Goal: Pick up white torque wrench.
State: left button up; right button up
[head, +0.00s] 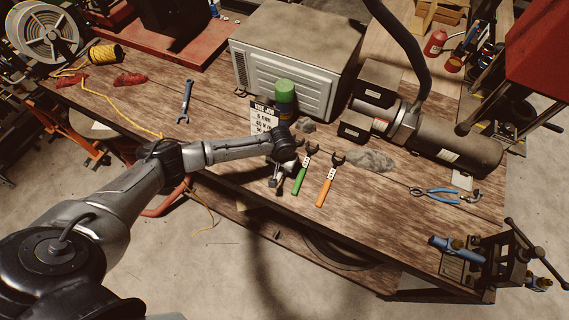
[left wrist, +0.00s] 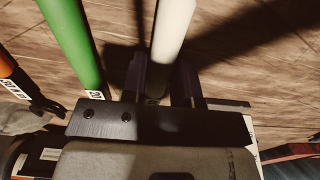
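The white torque wrench (left wrist: 173,38) shows in the left wrist view as a pale handle running down between my left gripper's (left wrist: 162,85) two dark fingers. The fingers lie close on both sides of it; whether they press on it I cannot tell. In the head view my left gripper (head: 280,172) is low over the bench, left of the green torque wrench (head: 300,178), and it hides most of the white wrench. The orange torque wrench (head: 325,184) lies further right. The green handle also shows in the left wrist view (left wrist: 76,45). My right gripper is out of view.
A white label card (head: 264,117) and a green cylinder (head: 285,96) stand just behind my gripper, before a beige box (head: 290,62). A grey rag (head: 371,161), blue pliers (head: 434,193) and a crimper vise (head: 490,258) are to the right. A blue wrench (head: 186,101) lies left.

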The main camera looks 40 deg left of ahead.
pick_arm(q)
grip_shut()
jog(key=shift+r, duration=0.1)
jog(key=shift+r, duration=0.5)
notch_tip(320, 180, up, 3)
jog(key=shift+f, duration=0.2)
jog(key=s+d+r, duration=0.1)
jog(key=d+r, duration=0.6)
jog(key=d, duration=0.4)
jog(key=shift+s+d+r+b, duration=0.15)
jog(key=shift+s+d+b, duration=0.05)
jog(key=shift+d+b, duration=0.15)
jog(key=shift+c, duration=0.8)
grip_release()
grip_shut()
